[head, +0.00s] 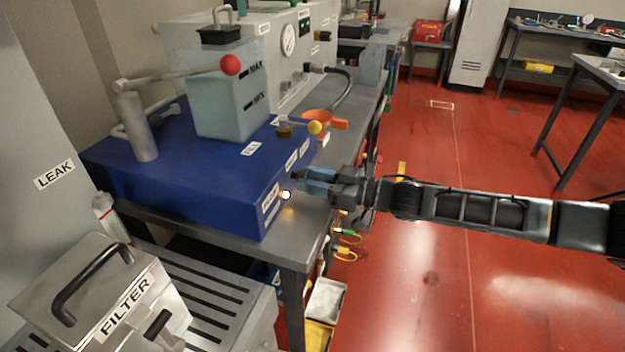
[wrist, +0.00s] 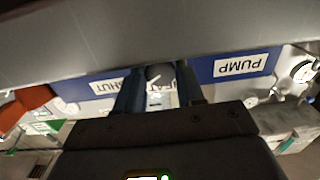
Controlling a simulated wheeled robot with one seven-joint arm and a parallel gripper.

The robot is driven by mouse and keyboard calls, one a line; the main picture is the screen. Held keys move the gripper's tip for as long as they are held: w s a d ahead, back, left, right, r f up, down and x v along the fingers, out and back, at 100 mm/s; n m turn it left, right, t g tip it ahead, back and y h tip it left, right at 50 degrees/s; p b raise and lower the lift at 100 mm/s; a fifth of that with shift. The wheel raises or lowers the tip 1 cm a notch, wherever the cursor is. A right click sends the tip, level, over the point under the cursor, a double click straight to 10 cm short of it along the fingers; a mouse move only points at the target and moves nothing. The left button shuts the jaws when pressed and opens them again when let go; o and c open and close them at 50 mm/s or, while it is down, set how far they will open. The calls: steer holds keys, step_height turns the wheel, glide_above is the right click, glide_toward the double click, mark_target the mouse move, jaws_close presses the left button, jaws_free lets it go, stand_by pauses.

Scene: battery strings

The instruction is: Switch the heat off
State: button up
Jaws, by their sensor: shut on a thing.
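A dark round knob (wrist: 158,72) with a white pointer mark sits on the front of the blue box (head: 190,180). In the wrist view my gripper (wrist: 160,88) has one finger on each side of the knob and is shut on it. A white label behind the fingers is partly hidden; only some letters show. In the head view my gripper (head: 299,181) is at the right front face of the box, and it hides the knob there. A small bright white round spot with a warm glow (head: 286,195) shows just below the fingertips.
Open red floor lies to the right.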

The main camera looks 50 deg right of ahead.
steer(key=shift+n, duration=0.3)
steer(key=n, duration=0.5)
steer(key=n+b, duration=0.1)
steer(key=n, duration=0.5)
steer(key=shift+d, duration=0.1)
steer(key=shift+n, duration=0.3)
steer(key=o, duration=1)
steer(key=shift+b+v, duration=0.55)
steer(key=shift+v, duration=3.3)
steer(key=shift+r, duration=0.1)
